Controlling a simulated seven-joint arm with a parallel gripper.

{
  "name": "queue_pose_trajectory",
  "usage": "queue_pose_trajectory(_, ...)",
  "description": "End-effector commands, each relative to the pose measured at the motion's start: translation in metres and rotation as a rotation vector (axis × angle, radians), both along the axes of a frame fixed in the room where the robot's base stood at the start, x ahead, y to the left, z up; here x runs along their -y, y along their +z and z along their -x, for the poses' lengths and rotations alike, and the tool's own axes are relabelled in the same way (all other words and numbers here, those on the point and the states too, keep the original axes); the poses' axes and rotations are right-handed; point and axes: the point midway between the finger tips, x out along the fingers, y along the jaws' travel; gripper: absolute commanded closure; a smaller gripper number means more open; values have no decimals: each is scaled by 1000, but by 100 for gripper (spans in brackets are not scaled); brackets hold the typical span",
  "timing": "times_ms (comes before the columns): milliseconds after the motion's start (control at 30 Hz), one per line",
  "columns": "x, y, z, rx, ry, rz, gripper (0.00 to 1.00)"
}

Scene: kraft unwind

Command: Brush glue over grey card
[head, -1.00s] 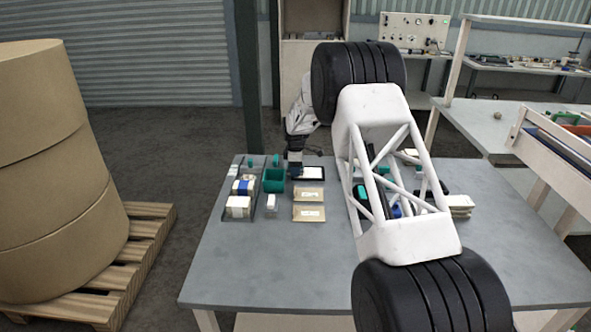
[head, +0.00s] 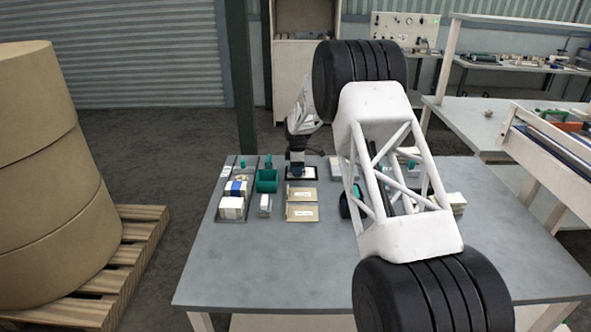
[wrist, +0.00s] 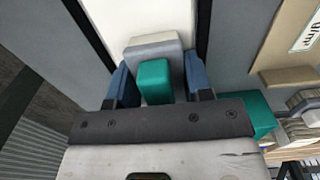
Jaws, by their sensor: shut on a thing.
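My gripper (wrist: 158,84) has its blue fingers shut on a brush with a green handle (wrist: 154,80) and a pale grey-white head (wrist: 152,46). In the wrist view the brush is over a pale card (wrist: 108,22) with dark borders; I cannot tell whether the head touches it. In the head view my gripper (head: 297,158) is above the dark-framed pad (head: 311,175) at the back of the table. I cannot tell any glue on the card.
Two tan packets with white labels (head: 301,195) lie in front of the pad. A tray with white boxes (head: 233,205) is at the left. My white arm with black wheels hides part of the right side. The table's (head: 255,268) front left is clear.

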Motion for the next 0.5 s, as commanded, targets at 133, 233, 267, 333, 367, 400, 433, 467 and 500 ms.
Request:
queue_pose_trajectory(133, 0, 0, 0, 0, 0, 0, 76)
queue_pose_trajectory(233, 0, 0, 0, 0, 0, 0, 76)
queue_pose_trajectory(267, 0, 0, 0, 0, 0, 0, 76)
queue_pose_trajectory(333, 1, 0, 0, 0, 0, 0, 76)
queue_pose_trajectory(367, 2, 0, 0, 0, 0, 0, 76)
queue_pose_trajectory(400, 3, 0, 0, 0, -1, 0, 76)
queue_pose_trajectory(433, 4, 0, 0, 0, -1, 0, 76)
queue_pose_trajectory(467, 6, 0, 0, 0, -1, 0, 76)
queue_pose_trajectory(500, 7, 0, 0, 0, -1, 0, 76)
